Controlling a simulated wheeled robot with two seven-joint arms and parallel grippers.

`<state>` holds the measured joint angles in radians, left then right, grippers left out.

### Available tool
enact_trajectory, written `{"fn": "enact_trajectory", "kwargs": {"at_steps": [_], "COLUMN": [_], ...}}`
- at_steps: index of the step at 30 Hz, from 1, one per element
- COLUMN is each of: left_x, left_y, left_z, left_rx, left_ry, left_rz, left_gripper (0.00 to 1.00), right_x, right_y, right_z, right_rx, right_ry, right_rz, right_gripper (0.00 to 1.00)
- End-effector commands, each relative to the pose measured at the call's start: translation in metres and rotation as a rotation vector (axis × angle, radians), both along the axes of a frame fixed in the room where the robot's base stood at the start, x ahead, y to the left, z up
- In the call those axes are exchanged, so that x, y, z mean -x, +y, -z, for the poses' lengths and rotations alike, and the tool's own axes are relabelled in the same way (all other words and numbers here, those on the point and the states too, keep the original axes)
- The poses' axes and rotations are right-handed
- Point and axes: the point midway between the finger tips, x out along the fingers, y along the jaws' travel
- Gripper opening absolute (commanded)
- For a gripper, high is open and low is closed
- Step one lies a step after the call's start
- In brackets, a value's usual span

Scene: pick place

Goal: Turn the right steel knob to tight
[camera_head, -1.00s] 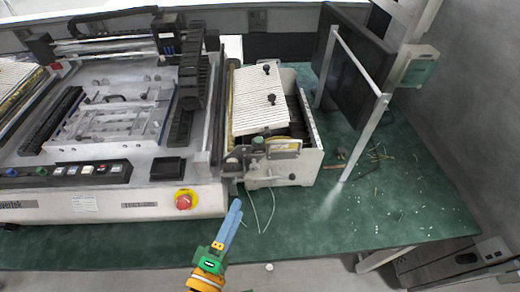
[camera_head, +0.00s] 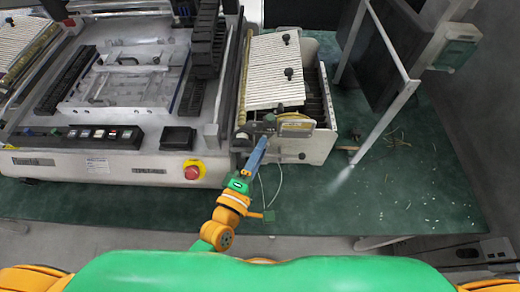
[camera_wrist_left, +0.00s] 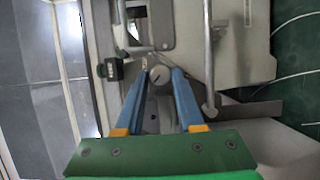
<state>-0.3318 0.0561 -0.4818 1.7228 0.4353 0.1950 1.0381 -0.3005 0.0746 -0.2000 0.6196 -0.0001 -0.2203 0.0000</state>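A small round steel knob (camera_wrist_left: 160,76) shows in the left wrist view, between the blue fingertips of my left gripper (camera_wrist_left: 159,70). The fingers stand apart, one on each side of it; I cannot tell if they touch it. In the head view my left gripper (camera_head: 262,143) reaches the front of the right-hand machine unit (camera_head: 311,146), and its fingers overlap each other and hide the knob. My right gripper is not in view.
A large machine with a red stop button (camera_head: 192,172) stands to the left. A steel rod (camera_wrist_left: 208,60) runs close to the right finger in the wrist view. A thin cable (camera_head: 279,186) hangs in front of the unit. The green table (camera_head: 400,200) is mostly clear at right.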

Motion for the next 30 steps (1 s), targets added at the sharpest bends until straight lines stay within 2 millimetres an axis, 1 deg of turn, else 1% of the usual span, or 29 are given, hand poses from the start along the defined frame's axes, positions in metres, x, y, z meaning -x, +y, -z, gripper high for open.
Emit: {"fn": "enact_trajectory", "kwargs": {"at_steps": [1, 2, 3, 4, 8, 12, 15, 18, 25, 26, 27, 28, 30], "left_x": [0.0, 0.0, 0.0, 0.0, 0.0, 0.0, 0.0, 0.0, 0.0, 0.0, 0.0, 0.0, 0.0], "left_y": [0.0, 0.0, 0.0, 0.0, 0.0, 0.0, -0.001, -0.001, -0.001, -0.001, -0.001, -0.001, -0.001], "left_z": [0.0, 0.0, 0.0, 0.0, -0.002, -0.01, -0.009, -0.004, -0.002, -0.002, -0.002, -0.002, -0.002], "left_rx": [0.0, 0.0, 0.0, 0.0, -0.007, -0.129, -0.213, -0.249, -0.249, -0.249, -0.249, -0.248, -0.248], "left_ry": [0.0, 0.0, 0.0, 0.0, -0.001, 0.003, 0.003, 0.001, -0.001, -0.001, -0.001, -0.001, -0.001], "left_rz": [0.0, 0.0, 0.0, 0.0, 0.0, 0.0, 0.0, 0.001, 0.0, 0.0, 0.0, 0.0, 0.0], "left_gripper": [0.2, 0.12, 0.01, 0.0, 0.0, 0.0, 0.0, 0.0, 0.0, 0.4, 0.51, 0.59, 0.61], "right_x": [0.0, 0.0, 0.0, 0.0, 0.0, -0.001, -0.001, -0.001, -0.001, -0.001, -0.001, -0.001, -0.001], "right_y": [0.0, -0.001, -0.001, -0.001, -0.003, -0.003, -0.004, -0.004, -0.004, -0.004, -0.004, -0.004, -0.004], "right_z": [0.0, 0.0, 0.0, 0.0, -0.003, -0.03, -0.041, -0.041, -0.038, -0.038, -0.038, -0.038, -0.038], "right_rx": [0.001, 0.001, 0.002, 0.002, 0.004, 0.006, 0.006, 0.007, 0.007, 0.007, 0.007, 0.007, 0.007], "right_ry": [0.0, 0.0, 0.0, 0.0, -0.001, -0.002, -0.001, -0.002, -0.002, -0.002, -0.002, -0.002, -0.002], "right_rz": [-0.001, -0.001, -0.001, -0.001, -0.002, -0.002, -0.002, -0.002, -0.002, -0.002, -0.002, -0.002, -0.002], "right_gripper": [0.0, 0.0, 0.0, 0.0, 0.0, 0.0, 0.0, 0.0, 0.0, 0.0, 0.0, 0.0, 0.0]}}
